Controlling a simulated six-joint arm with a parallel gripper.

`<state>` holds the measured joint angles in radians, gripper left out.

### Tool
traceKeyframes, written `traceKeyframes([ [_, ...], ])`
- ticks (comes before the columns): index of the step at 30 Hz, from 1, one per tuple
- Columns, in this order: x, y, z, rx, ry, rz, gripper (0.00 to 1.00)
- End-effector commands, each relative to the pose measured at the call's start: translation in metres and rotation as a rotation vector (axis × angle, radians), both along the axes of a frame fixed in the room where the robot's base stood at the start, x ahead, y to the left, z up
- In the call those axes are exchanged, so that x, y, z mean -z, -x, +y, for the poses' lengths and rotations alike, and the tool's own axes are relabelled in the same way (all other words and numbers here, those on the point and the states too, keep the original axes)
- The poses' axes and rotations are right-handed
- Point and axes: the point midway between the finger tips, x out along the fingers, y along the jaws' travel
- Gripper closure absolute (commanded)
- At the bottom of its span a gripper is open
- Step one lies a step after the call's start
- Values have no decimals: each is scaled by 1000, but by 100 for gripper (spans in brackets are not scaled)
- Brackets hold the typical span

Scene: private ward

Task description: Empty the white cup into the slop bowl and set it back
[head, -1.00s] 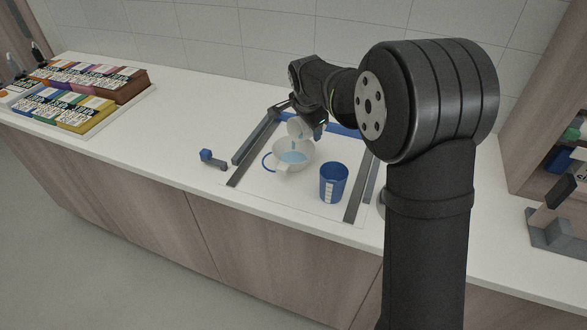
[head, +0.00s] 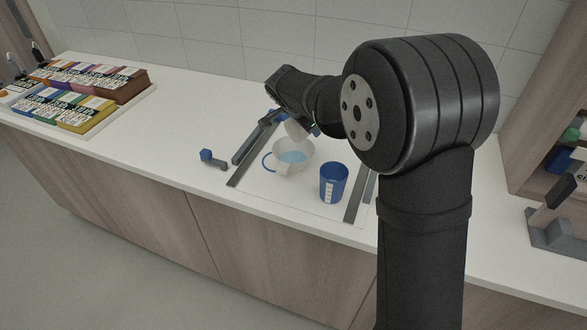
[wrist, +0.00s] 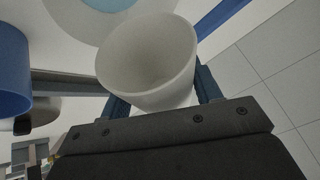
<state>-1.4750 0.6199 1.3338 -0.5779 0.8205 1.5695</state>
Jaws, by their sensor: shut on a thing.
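The white cup (head: 296,131) is held tilted just behind and above the slop bowl. In the wrist view the white cup (wrist: 150,65) shows its open mouth, and the inside that shows is bare with no liquid visible. My gripper (wrist: 163,95) is shut on it, one finger on each side. In the head view the gripper is mostly hidden behind the arm. The slop bowl (head: 301,167) is whitish with a blue handle at its left and holds light blue liquid. Part of the bowl (wrist: 62,22) shows at the top of the wrist view.
A blue cup (head: 333,183) with a white scale stands right of the bowl. Dark rails (head: 250,150) flank the work area. A small blue-knobbed part (head: 207,156) lies left. A tray of boxes (head: 120,108) stands far left; the counter between is clear.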

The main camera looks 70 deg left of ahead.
Motion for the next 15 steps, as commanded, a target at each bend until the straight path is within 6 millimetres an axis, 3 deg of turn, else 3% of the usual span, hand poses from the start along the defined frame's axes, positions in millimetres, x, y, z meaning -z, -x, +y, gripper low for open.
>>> traceKeyframes([
  [6, -5, 6, -1, -2, -28, -107, 97],
  [15, -6, 6, -1, -2, -35, -123, 97],
])
